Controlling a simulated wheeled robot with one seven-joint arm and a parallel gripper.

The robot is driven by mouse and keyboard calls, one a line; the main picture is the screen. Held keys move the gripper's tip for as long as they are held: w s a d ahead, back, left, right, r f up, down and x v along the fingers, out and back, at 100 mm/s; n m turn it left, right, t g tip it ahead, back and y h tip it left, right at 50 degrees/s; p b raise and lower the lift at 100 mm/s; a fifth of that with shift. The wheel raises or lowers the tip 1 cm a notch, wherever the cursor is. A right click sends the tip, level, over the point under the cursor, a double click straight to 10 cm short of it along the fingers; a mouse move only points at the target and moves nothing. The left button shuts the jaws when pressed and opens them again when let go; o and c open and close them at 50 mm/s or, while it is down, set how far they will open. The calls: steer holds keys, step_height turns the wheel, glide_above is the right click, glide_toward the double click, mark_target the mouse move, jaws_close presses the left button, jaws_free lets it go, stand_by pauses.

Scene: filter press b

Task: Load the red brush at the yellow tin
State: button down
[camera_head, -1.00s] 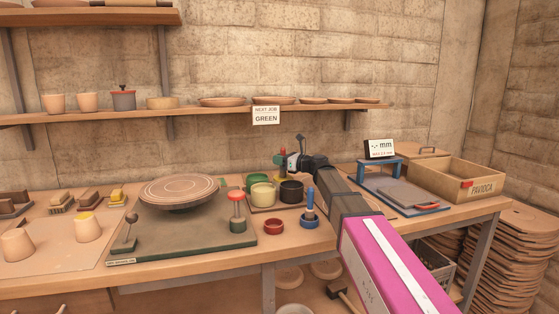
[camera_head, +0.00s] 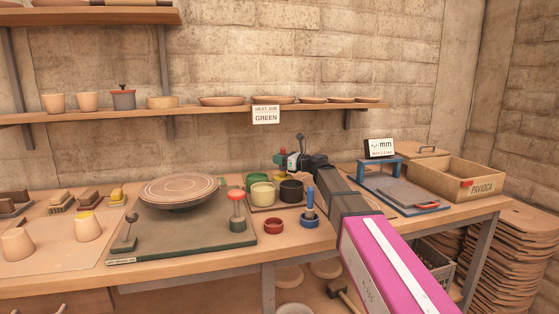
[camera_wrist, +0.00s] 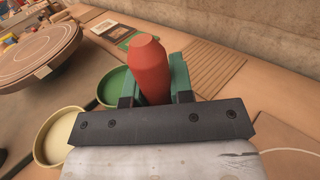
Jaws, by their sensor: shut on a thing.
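The red brush's handle (camera_wrist: 149,68) stands between the green fingers of my gripper (camera_wrist: 154,88) in the wrist view; my gripper is shut on it. The brush's lower end is hidden. In the head view my gripper (camera_head: 289,162) is above the back of the tin group. The yellow tin (camera_head: 263,194) is pale yellow, open-topped, and stands in front of the green tin (camera_head: 251,179) and left of the black tin (camera_head: 291,191). In the wrist view the yellow tin (camera_wrist: 57,140) is at lower left and the green tin (camera_wrist: 113,88) is nearer the brush.
An empty red dish (camera_head: 273,227) and a blue brush (camera_head: 310,203) in a blue dish (camera_head: 308,222) stand in front of the tins. A round wheel (camera_head: 179,190) is at left. A blue-framed gauge stand (camera_head: 383,170) and wooden crate (camera_head: 462,187) are at right.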

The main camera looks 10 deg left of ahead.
step_height(320, 180, up, 7)
stand_by(0.9)
stand_by(0.5)
